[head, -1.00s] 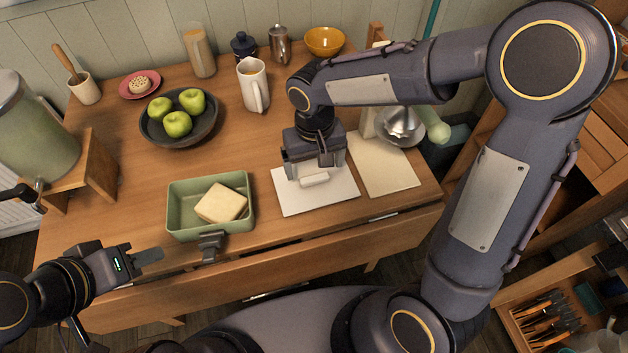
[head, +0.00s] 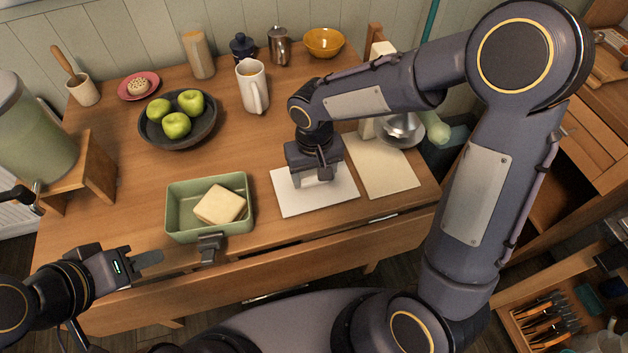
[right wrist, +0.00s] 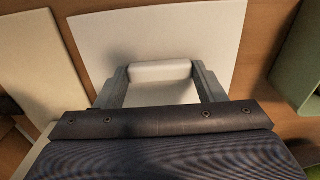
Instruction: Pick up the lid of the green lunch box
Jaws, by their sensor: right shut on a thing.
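The green lunch box (head: 183,228) stands open near the table's front edge with a slice of bread-like food (head: 219,205) in it. To its right lies a flat white lid-like plate (head: 291,202) with a raised white handle (right wrist: 160,71). My right gripper (head: 320,178) points down over the plate and is shut on the handle; in the right wrist view its two fingers (right wrist: 163,85) stand at the handle's ends. The plate appears flat on the table. My left gripper (head: 152,258) is left of the box, apart from it; its finger gap cannot be made out.
A cream board (head: 383,170) lies right of the plate. A dark bracket (head: 210,247) is at the box's front. Mid-table is clear.

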